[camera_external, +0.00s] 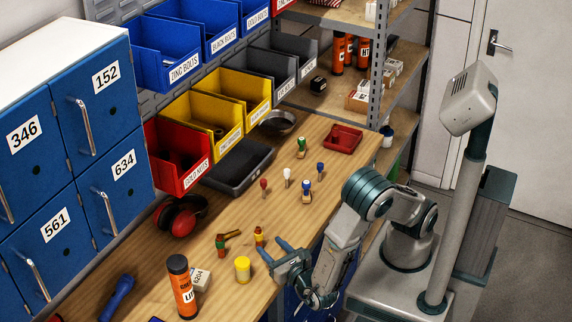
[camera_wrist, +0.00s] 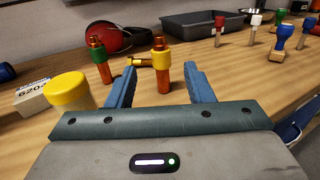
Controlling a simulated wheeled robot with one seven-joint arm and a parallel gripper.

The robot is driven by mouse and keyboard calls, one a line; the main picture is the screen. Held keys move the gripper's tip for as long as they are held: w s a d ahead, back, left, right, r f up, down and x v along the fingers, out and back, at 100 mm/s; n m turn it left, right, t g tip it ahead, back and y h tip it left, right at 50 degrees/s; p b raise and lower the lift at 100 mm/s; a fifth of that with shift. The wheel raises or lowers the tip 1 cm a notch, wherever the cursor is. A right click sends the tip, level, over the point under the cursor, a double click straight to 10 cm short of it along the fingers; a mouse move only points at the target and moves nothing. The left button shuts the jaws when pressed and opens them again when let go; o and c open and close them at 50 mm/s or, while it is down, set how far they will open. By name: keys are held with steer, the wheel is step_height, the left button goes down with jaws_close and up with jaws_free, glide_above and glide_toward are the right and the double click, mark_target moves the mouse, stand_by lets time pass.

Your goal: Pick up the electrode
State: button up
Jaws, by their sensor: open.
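Copper-coloured pins with collars stand on the wooden bench; I take these as electrodes, and cannot tell which one is meant. One with a yellow collar (camera_external: 258,239) stands just beyond my gripper (camera_external: 270,247). In the wrist view this yellow-collared pin (camera_wrist: 161,62) shows upright in the gap between the two blue fingers (camera_wrist: 160,72), with no visible contact. A green-collared pin (camera_wrist: 97,56) stands to its left, outside the fingers; it also shows in the external view (camera_external: 221,244). Another copper piece (camera_wrist: 140,62) lies behind, partly hidden. My gripper is open and empty.
A yellow-lidded jar (camera_external: 242,269) and a small box (camera_external: 200,279) stand left of my gripper, near an orange can (camera_external: 183,287). Red earmuffs (camera_external: 181,216) and a dark tray (camera_external: 238,168) lie farther back. Several colour-topped pieces (camera_external: 287,177) stand to the right. Bench between is clear.

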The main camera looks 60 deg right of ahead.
mark_target(261, 235)
steer(key=p+x, duration=0.2)
steer(key=x, duration=0.5)
steer(key=shift+w+d, duration=0.1)
steer(key=shift+d, duration=0.05)
jaws_close()
